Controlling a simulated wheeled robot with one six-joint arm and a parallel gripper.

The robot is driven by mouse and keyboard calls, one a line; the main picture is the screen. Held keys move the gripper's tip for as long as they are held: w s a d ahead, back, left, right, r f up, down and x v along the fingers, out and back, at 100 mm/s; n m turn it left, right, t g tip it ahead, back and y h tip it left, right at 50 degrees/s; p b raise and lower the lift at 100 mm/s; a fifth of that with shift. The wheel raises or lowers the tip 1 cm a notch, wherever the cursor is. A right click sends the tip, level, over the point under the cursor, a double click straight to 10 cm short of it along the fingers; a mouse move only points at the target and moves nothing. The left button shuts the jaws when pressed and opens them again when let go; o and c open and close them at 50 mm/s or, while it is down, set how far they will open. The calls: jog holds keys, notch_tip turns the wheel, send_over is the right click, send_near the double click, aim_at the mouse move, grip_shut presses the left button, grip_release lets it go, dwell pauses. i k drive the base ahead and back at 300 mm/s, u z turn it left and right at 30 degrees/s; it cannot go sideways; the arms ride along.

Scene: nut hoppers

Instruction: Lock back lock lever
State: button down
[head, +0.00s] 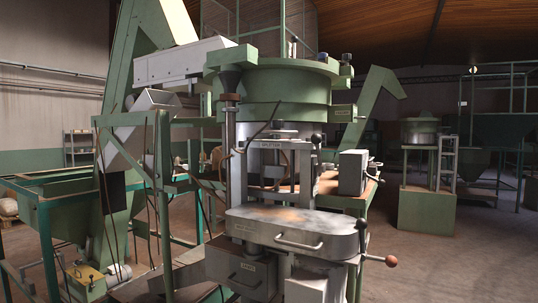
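A green and grey nut machine (292,95) stands in the middle of the head view, with a round green drum on top. Several levers show on it. A lever with a dark ball knob (362,224) stands upright at the right of the grey table plate. A rod with a red ball (391,261) points right below it. Another dark knob (316,138) sits by the upright frame, and more dark knobs (346,57) are at the drum's top edge. I cannot tell which is the back lock lever, or whether it is locked. My gripper is not in view.
A grey plate with a front handle (300,243) juts toward me. A green chute (132,80) and a green-framed table (60,192) stand left. A grey box (352,172) sits right of the machine. Open concrete floor (450,270) lies at the right.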

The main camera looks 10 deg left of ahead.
aim_at(316, 139)
jog(key=u, duration=1.7)
jog(key=k, duration=0.6)
jog(key=z, duration=1.05)
jog(key=i, duration=1)
jog(key=u, duration=0.05)
